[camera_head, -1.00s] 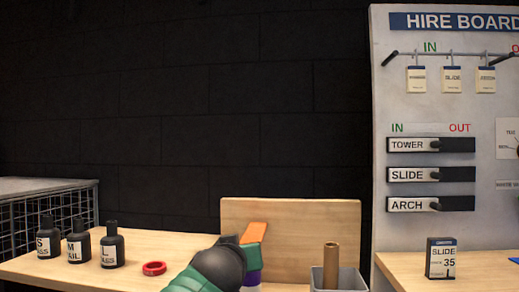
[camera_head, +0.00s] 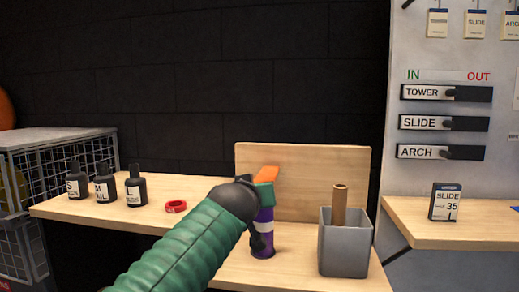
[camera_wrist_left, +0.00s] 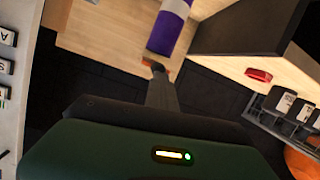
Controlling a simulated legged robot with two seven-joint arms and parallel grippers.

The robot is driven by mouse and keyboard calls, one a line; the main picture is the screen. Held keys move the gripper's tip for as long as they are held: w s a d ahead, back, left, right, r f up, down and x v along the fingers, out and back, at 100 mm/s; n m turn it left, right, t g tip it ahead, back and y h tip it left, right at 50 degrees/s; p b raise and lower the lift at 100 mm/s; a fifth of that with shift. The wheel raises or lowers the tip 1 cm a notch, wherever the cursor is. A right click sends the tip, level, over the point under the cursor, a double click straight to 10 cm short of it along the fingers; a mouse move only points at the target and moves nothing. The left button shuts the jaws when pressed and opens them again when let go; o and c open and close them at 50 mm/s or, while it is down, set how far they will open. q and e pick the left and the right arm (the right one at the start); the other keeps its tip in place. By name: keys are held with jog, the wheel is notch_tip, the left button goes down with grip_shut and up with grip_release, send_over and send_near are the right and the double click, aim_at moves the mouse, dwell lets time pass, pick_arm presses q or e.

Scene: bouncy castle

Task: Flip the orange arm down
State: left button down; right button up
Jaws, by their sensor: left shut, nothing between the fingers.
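A purple cylinder (camera_head: 264,241) with a white band stands upright on the wooden bench, with a teal part (camera_head: 266,195) on top. The orange arm (camera_head: 266,172) sticks up at an angle from the teal part. My left gripper (camera_head: 257,242) is shut and empty, low beside the cylinder's left side; my green arm and dark wrist partly hide the teal part. In the left wrist view the shut fingers (camera_wrist_left: 157,69) point at the end of the purple cylinder (camera_wrist_left: 172,25); whether they touch it I cannot tell. My right gripper is out of view.
A grey bin (camera_head: 345,248) holding a brown tube (camera_head: 340,205) stands right of the cylinder. A wooden backboard (camera_head: 310,180) rises behind. A hire board (camera_head: 445,125) stands at right.

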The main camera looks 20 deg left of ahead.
pick_arm(q)
jog(key=s+d+f+b, duration=0.1)
jog(key=s+d, duration=0.1)
jog(key=s, duration=0.7)
jog(key=shift+d, duration=0.2)
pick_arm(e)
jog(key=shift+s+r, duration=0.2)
pick_arm(q)
jog(key=shift+s+a, duration=0.1)
